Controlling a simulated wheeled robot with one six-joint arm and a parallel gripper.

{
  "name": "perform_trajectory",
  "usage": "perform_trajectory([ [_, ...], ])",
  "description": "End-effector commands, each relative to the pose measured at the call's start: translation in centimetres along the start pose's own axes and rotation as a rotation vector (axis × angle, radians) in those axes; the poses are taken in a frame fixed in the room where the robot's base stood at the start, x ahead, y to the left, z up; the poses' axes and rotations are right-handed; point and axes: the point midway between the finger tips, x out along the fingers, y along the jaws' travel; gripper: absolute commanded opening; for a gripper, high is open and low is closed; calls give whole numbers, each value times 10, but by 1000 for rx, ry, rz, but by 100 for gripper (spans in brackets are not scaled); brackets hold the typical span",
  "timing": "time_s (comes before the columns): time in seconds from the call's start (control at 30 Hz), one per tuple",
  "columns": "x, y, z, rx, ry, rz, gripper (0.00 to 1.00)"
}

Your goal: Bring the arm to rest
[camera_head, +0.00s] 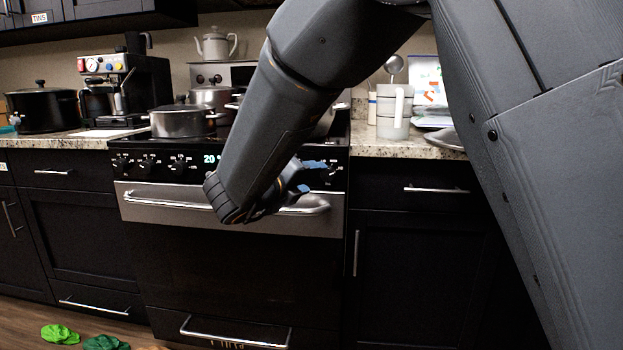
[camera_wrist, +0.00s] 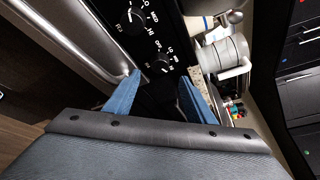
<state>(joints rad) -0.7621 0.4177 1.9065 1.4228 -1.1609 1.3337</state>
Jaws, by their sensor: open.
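My gripper (camera_head: 308,176) is in front of the stove's control panel in the head view, with its blue fingertips partly hidden behind my forearm. In the wrist view my gripper (camera_wrist: 158,95) shows two blue fingers spread apart with nothing between them. The stove knobs (camera_wrist: 133,20) are beyond the fingers, and the oven handle (camera_wrist: 80,45) runs along the left finger's side. I cannot tell whether a finger touches the handle.
Steel pots (camera_head: 183,122) stand on the stove. A black stockpot (camera_head: 42,108) and a coffee machine (camera_head: 125,85) are on the left counter. Green cloth-like items (camera_head: 60,333) lie on the floor at lower left.

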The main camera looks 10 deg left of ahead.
Motion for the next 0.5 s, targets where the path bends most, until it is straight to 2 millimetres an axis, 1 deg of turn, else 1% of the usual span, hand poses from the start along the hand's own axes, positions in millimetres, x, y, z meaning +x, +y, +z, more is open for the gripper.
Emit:
perform_trajectory([
  [0.17,0,0,1,-8,-7,7,50],
  [0.27,0,3,7,-69,-54,51,50],
  [0.37,-6,13,16,-218,-163,149,50],
  [0.47,-23,32,22,-446,-323,275,50],
  [0.5,-33,40,20,-550,-394,326,50],
])
